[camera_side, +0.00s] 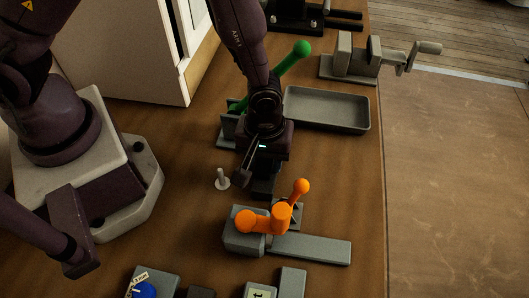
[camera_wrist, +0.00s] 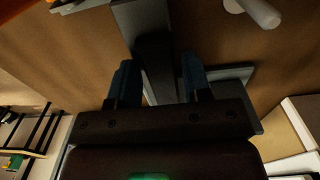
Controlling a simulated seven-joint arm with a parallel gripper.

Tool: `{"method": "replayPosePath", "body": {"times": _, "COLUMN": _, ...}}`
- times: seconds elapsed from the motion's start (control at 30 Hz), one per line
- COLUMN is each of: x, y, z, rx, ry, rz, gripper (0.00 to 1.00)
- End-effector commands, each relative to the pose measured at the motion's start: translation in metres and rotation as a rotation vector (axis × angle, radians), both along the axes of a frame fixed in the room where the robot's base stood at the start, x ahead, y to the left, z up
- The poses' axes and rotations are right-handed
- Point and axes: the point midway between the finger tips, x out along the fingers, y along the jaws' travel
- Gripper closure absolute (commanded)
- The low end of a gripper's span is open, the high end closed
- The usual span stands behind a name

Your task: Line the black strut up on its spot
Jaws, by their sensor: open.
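A black strut (camera_wrist: 155,60) shows in the wrist view as a dark bar running between my fingers, over grey pieces below. My gripper (camera_wrist: 158,78) is open, with one finger on each side of the bar; I cannot tell whether either touches it. In the side view my gripper (camera_side: 262,150) hangs over dark parts behind the orange fixture, and its fingertips are mostly hidden. A dark block (camera_side: 265,186) shows just below it; I cannot tell there whether it is the strut or its base. The strut's spot is not clearly visible.
A green ball-ended rod (camera_side: 293,59) rises behind my gripper. A grey tray (camera_side: 367,116) is to the right, with a grey vise (camera_side: 355,62) beyond it. A pale peg (camera_side: 222,179) stands left. An orange ball-ended piece (camera_side: 281,217) sits on a grey fixture (camera_side: 318,248) in front.

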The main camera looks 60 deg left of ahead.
Motion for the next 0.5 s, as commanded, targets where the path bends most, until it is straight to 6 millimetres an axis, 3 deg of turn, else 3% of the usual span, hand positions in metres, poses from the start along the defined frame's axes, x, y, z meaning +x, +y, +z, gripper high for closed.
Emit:
{"method": "replayPosePath", "body": {"times": 0.07, "x": 0.0, "y": 0.0, "z": 0.0001, "rx": 0.0, "ry": 0.0, "rz": 0.0, "gripper": 0.55}}
{"method": "replayPosePath", "body": {"times": 0.2, "x": 0.0, "y": 0.0, "z": 0.0002, "rx": 0.0, "ry": 0.0, "rz": 0.0, "gripper": 0.85}}
{"method": "replayPosePath", "body": {"times": 0.5, "x": 0.0004, "y": -0.0001, "z": 0.005, "rx": 0.001, "ry": -0.001, "rz": -0.001, "gripper": 0.86}}
